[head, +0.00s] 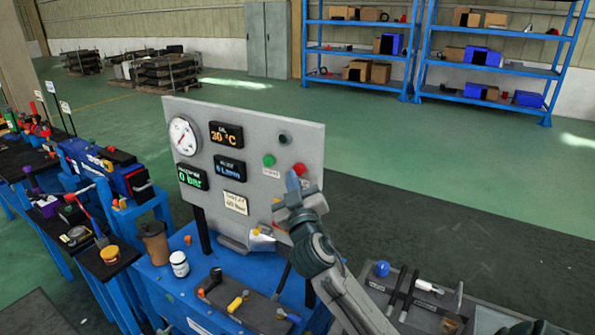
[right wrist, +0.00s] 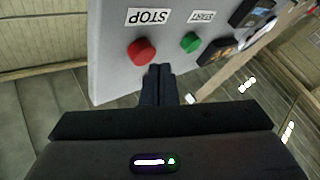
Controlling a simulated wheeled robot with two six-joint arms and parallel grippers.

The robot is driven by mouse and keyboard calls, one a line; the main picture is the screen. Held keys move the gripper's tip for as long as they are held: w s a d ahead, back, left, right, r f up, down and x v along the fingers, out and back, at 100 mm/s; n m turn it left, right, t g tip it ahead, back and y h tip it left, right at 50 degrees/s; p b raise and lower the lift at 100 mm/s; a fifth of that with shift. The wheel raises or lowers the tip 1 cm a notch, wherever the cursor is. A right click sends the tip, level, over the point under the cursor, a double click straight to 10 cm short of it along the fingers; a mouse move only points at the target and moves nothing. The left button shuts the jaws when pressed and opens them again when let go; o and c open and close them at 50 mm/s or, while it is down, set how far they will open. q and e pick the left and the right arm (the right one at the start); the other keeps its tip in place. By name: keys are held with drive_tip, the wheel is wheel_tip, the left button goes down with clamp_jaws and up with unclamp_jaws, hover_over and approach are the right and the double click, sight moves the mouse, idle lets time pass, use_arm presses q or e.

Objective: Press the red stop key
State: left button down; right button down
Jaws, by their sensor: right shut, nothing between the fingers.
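The red stop key (head: 299,169) is a round button on the right of a grey upright panel (head: 240,120). In the right wrist view the red key (right wrist: 142,52) shows near an upside-down STOP label (right wrist: 148,16). My right gripper (head: 292,178) is shut and empty, its tips just below the red key in the head view. In the wrist view its fingertips (right wrist: 160,70) are beside the red key, to its lower right; I cannot tell whether they touch the panel. My left gripper is not in view.
Gauges and displays fill the panel's left. A brown cup (head: 154,243), a white jar (head: 179,264) and tools stand on the blue bench in front. Shelves stand far back.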

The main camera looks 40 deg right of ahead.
drive_tip(key=shift+s+a, duration=0.15)
drive_tip(key=shift+a, duration=0.1)
drive_tip(key=a, duration=0.1)
drive_tip(key=s+a, duration=0.1)
drive_tip(key=a, duration=0.2)
drive_tip(key=shift+s+a, duration=0.2)
drive_tip(key=shift+s, duration=0.2)
idle(0.9)
